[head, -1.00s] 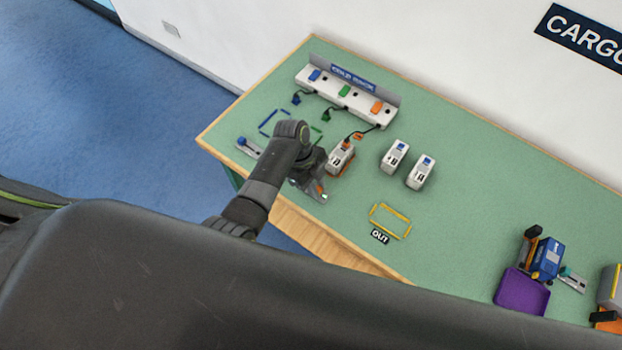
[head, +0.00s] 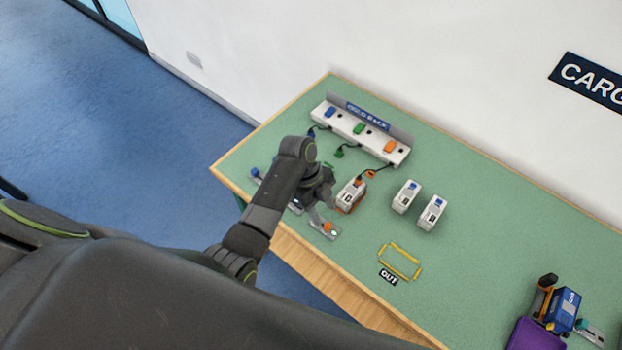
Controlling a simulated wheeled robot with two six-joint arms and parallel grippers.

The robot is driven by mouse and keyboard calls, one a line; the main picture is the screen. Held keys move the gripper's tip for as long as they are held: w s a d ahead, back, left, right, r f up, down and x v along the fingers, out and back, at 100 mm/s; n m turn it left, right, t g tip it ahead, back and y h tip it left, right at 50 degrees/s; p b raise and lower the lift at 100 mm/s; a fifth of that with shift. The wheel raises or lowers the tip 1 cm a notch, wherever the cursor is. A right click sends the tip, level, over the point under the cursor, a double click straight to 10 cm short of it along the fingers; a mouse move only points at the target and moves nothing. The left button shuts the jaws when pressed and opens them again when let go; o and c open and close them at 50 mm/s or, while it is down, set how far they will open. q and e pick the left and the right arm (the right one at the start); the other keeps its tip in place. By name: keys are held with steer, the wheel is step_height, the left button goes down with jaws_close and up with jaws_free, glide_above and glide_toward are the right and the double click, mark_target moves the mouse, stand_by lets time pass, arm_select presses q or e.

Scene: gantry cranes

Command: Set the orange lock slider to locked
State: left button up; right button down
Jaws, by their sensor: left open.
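The orange lock slider (head: 328,227) is a small orange knob on a flat grey plate near the front edge of the green table. A small pale spot shows beside the knob on the plate; which end counts as locked cannot be read. My left gripper (head: 316,207) is open, just above and left of the orange knob in the head view. It looks empty and apart from the knob, and my arm partly hides the area left of the plate. My right gripper is not in view.
A white-and-orange block (head: 351,194) stands close right of my left gripper, with a cable to the white power strip (head: 362,130). Two white blocks (head: 406,196) stand farther right. A yellow outline (head: 401,262) marks bare table. A blue slider (head: 255,173) lies left.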

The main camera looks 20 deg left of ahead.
arm_select(q)
steer(key=p+v, duration=0.2)
steer(key=v, duration=1)
steer(key=shift+f, duration=0.15)
